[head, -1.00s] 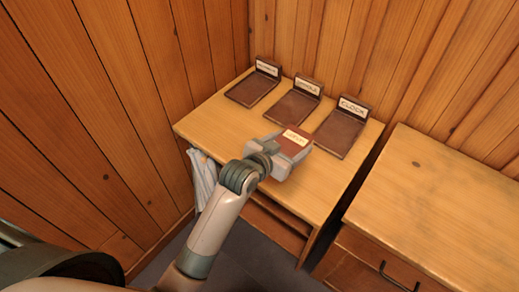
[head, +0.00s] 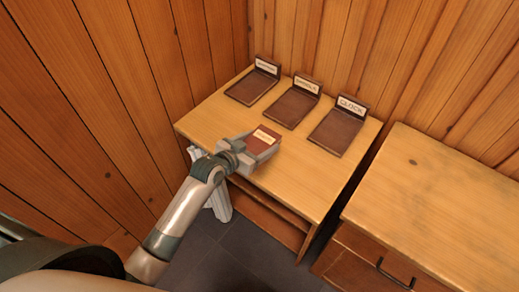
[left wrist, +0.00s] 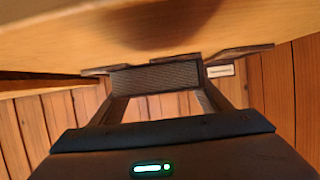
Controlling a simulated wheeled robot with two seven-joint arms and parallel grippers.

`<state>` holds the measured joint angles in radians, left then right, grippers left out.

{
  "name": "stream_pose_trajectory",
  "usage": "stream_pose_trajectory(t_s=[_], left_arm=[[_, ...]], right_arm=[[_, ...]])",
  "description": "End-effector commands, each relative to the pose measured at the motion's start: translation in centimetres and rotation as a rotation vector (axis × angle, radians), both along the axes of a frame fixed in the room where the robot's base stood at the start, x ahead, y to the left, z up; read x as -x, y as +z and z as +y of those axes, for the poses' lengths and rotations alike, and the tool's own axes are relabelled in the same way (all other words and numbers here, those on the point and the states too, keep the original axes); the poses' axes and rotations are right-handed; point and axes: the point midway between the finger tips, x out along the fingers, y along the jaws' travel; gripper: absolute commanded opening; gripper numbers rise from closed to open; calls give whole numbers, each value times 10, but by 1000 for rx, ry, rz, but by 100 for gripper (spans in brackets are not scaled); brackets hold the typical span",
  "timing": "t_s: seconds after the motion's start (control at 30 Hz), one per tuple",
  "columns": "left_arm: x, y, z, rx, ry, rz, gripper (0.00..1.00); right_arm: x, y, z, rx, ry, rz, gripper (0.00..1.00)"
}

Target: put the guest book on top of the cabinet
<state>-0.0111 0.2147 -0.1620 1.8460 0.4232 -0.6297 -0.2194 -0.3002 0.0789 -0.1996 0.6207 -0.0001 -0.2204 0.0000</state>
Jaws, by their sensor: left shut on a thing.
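The guest book appears to be the small red-brown book (head: 264,139) with a cream label in the head view; the label is too small to read. My left gripper (head: 257,147) is shut on it and holds it above the near part of the light wooden table (head: 207,119). The book lies roughly flat, cover up. In the left wrist view my gripper's fingers (left wrist: 158,98) are at the middle, with a dark textured block between them. The wooden cabinet (head: 440,195) stands right of the table; its top is bare. My right gripper is out of view.
Three dark brown labelled stands (head: 253,88), (head: 291,107), (head: 336,131) are lined up along the table's back; all look empty. The right one reads CLOCK. A narrow gap parts table and cabinet. Plank walls (head: 130,100) close the left and back. The table's front right is clear.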

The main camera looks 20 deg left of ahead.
Motion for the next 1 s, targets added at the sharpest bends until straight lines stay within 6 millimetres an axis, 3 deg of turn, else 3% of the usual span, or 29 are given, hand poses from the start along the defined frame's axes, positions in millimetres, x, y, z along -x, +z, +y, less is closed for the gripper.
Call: stream_pose_trajectory(t_s=[0.4, 0.87, 0.9, 0.97, 1.0], left_arm=[[0, -36, 0, 0, 0, 0, 41], [0, -43, 0, -1, 1, -1, 41], [0, -43, 0, -1, 1, 0, 77], [0, -43, 0, -1, 1, 0, 89], [0, -43, 0, -1, 1, 0, 89]], right_arm=[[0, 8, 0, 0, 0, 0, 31], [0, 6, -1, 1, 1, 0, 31], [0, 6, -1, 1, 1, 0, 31], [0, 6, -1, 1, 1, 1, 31], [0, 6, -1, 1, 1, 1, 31]])
